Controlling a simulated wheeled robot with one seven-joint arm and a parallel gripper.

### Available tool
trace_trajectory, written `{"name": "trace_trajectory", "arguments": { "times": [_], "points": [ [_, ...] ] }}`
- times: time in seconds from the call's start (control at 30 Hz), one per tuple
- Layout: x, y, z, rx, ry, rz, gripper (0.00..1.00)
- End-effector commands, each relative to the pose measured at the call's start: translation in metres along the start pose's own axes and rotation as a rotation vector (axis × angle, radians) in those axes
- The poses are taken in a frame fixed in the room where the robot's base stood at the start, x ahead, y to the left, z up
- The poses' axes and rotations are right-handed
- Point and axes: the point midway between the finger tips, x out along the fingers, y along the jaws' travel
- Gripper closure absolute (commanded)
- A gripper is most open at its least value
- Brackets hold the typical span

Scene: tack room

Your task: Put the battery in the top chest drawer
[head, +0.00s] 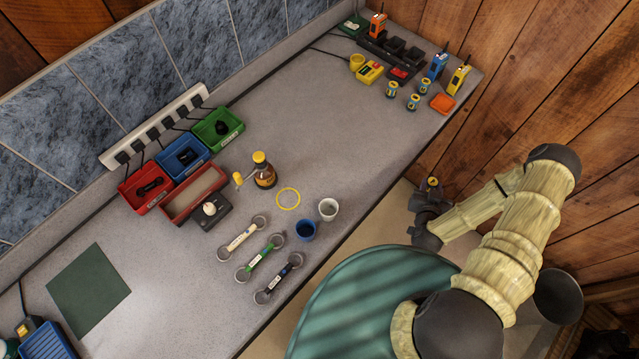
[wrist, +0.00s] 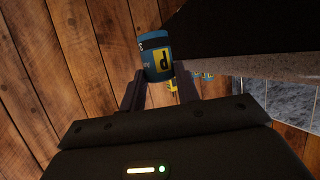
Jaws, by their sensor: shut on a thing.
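My gripper (head: 431,190) is off the right side of the counter, above the floor. In the wrist view my gripper (wrist: 160,84) is shut on a blue battery (wrist: 157,59) with a yellow panel and a letter "d". The battery stands up between the fingertips; its lower end is hidden. In the head view only a small top part of the held battery (head: 432,182) shows. Several similar blue and yellow batteries (head: 413,102) stand at the counter's far right end. I see no chest or drawer in either view.
The grey counter (head: 300,130) holds red, blue (head: 182,158) and green trays, a brown bottle (head: 264,172), cups, spanner-like tools and radios (head: 437,66) by a charger. A wooden wall (head: 540,90) stands close to the right. A dark bin (head: 555,297) is at lower right.

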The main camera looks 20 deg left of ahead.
Motion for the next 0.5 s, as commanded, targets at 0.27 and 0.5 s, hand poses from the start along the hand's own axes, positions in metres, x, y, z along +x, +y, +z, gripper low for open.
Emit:
{"name": "trace_trajectory", "arguments": {
  "times": [0.27, 0.5],
  "points": [
    [0.023, 0.000, 0.054, 0.000, 0.000, 0.000, 0.96],
    [0.028, 0.000, 0.066, 0.000, 0.001, 0.000, 0.96]
  ]
}}
